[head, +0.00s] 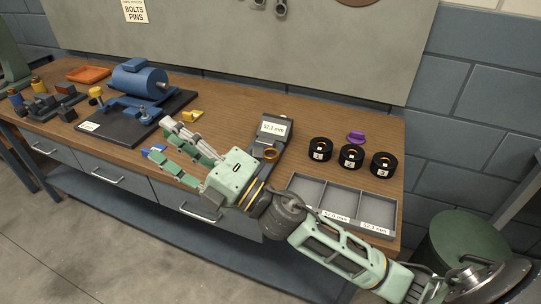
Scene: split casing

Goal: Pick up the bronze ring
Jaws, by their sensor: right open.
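The bronze ring (270,154) lies on the dark grey measuring device (277,129), below its display, which seems to read 52.1 mm. My right gripper (160,143) is open, its fingers pointing left over the bench, with nothing seen between them. The ring is to the right of the gripper's palm, apart from the fingers. My left gripper does not show.
A grey tray (307,190) with labelled compartments lies at the bench's front right. Black cylinders (351,156) and a purple piece (356,136) stand behind it. A blue motor (140,80) on a black plate (105,132) is at left, beside a yellow piece (193,115).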

